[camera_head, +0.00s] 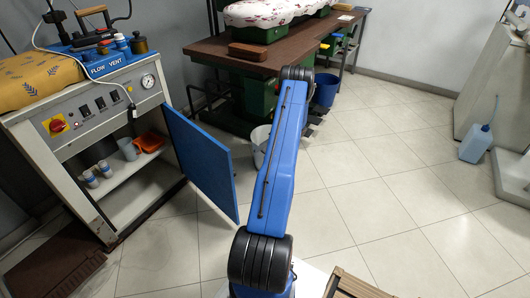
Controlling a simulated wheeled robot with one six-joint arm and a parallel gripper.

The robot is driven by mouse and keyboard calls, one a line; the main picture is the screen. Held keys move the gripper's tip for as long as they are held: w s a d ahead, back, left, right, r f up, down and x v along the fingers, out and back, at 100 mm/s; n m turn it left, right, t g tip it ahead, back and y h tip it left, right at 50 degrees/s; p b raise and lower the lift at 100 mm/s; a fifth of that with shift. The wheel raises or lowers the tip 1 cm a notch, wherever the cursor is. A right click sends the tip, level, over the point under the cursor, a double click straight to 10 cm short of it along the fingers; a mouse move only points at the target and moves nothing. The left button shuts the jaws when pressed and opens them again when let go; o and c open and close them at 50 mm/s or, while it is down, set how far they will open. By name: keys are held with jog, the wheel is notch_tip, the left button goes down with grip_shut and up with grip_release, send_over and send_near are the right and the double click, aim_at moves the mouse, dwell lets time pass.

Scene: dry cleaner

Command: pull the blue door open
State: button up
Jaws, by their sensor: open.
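The blue door (203,162) belongs to the white cabinet (27,140) at the left. It stands swung out from the cabinet's right side, toward the middle of the floor, and the cabinet's inside is exposed. I see no handle on the face that shows. My blue arm rises just right of the door and, in the picture, runs up past its free edge. A narrow gap shows between the arm and the door. My gripper is not visible; the far end of the arm is at the brown table.
Inside the cabinet are an orange tray (149,142), a grey cup (127,149) and small jars. The brown table (225,52) stands behind, with a white bucket (262,142) and a blue bucket (325,89) near it. A blue jug (475,144) stands right. The tiled floor at centre right is clear.

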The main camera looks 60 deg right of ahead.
jog(key=shift+d, duration=0.25)
